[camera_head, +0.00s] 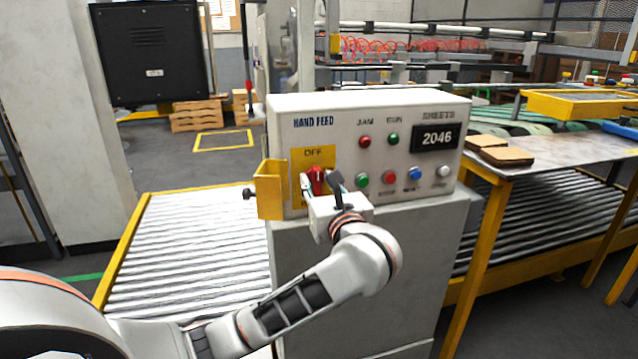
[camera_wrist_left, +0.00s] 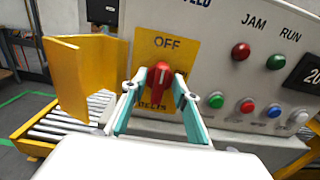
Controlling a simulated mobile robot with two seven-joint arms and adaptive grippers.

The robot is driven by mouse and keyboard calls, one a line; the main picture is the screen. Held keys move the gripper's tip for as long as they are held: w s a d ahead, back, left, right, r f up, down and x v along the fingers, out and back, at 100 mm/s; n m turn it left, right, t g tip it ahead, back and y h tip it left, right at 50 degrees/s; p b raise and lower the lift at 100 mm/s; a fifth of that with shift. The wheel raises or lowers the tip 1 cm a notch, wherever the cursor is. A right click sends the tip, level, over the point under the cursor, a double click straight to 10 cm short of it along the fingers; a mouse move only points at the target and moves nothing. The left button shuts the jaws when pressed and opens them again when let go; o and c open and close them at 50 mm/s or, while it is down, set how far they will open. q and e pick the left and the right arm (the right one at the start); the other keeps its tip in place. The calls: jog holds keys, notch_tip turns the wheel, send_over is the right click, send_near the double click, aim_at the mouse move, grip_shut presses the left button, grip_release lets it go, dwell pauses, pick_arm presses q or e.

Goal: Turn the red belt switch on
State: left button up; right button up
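The red belt switch (camera_head: 317,180) is a rotary knob on a yellow plate at the left of the control box front. In the left wrist view the red knob (camera_wrist_left: 159,76) has a white line pointing up towards the word OFF; the lower label is partly hidden. My left gripper (camera_head: 320,185) is in front of the plate. In the left wrist view its fingers (camera_wrist_left: 155,86) are open, one on each side of the knob, with small gaps seeming to show. Whether a fingertip touches the knob is hard to tell. My right gripper is not in view.
A yellow bracket (camera_head: 270,189) juts out just left of the switch. Push buttons (camera_head: 389,178) and a "2046" display (camera_head: 436,138) are to the right. A roller conveyor (camera_head: 190,245) runs at left, and a table (camera_head: 555,150) with brown sheets stands at right.

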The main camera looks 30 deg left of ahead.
pick_arm(q)
grip_shut()
